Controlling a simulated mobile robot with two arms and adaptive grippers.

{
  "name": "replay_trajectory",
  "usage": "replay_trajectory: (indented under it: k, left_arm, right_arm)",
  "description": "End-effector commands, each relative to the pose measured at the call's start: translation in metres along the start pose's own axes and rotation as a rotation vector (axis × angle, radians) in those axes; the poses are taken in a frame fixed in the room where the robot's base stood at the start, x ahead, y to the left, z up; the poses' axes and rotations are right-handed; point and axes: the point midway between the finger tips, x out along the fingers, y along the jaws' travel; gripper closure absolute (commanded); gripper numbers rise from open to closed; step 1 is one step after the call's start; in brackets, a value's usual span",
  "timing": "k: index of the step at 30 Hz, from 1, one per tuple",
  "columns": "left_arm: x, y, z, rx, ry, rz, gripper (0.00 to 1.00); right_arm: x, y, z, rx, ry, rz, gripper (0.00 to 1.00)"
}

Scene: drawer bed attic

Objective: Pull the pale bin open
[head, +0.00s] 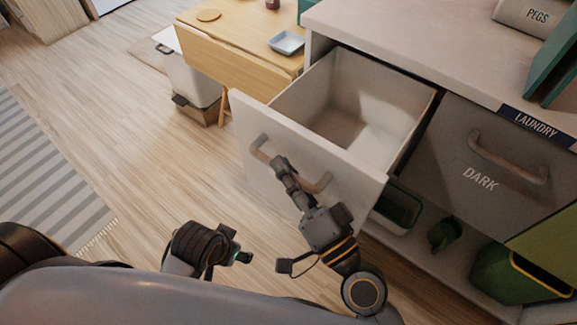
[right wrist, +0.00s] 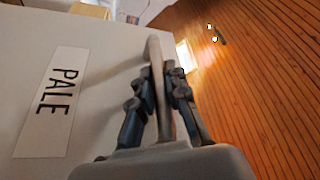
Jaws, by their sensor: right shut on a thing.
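The pale bin (head: 345,178) is a white drawer pulled well out of the cabinet, and its inside looks empty. Its front carries a curved handle (head: 258,150). My right gripper (head: 281,165) is at the middle of that handle. In the right wrist view, the gripper's two fingers (right wrist: 160,95) are shut on the handle (right wrist: 154,55), one on each side. The PALE label (right wrist: 52,103) shows on the bin front beside them. My left arm shows low in the head view (head: 205,245), but its fingers are not clear.
The closed DARK bin (head: 481,170) is right of the pale bin, under the LAUNDRY strip (head: 533,122). A wooden table (head: 235,55) with a small tray (head: 286,42) stands behind. Open floor (head: 130,130) lies to the left, with a striped rug (head: 40,175).

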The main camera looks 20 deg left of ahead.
Motion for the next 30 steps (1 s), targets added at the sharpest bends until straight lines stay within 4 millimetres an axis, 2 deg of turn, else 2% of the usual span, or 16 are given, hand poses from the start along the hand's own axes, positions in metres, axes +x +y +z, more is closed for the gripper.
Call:
replay_trajectory:
  k: [1, 2, 4, 5, 17, 20, 30]
  left_arm:
    - [0.000, 0.000, 0.000, 0.000, 0.000, 0.000, 0.39]
    - [0.000, 0.000, 0.000, 0.000, 0.000, 0.000, 0.39]
    - [0.000, 0.000, 0.000, 0.000, 0.000, 0.000, 0.39]
    - [0.000, 0.000, 0.000, 0.000, 0.000, 0.000, 0.39]
    - [-0.001, 0.001, -0.001, 0.001, 0.004, 0.002, 0.39]
    - [-0.001, 0.001, -0.001, 0.001, 0.003, 0.001, 0.39]
    - [-0.001, 0.000, -0.001, 0.000, 0.002, 0.001, 0.39]
  right_arm:
    - [0.000, 0.001, 0.000, 0.000, 0.000, 0.001, 1.00]
    - [0.000, 0.001, 0.000, 0.000, 0.000, 0.001, 0.80]
    - [0.000, 0.001, 0.000, 0.000, 0.000, 0.001, 0.65]
    - [0.000, 0.001, 0.000, 0.000, 0.000, 0.001, 0.63]
    - [-0.005, 0.001, 0.000, -0.003, -0.003, 0.001, 0.63]
    - [-0.014, 0.001, 0.001, -0.004, -0.005, 0.001, 0.63]
    - [-0.064, 0.001, 0.001, -0.006, -0.006, 0.002, 0.63]
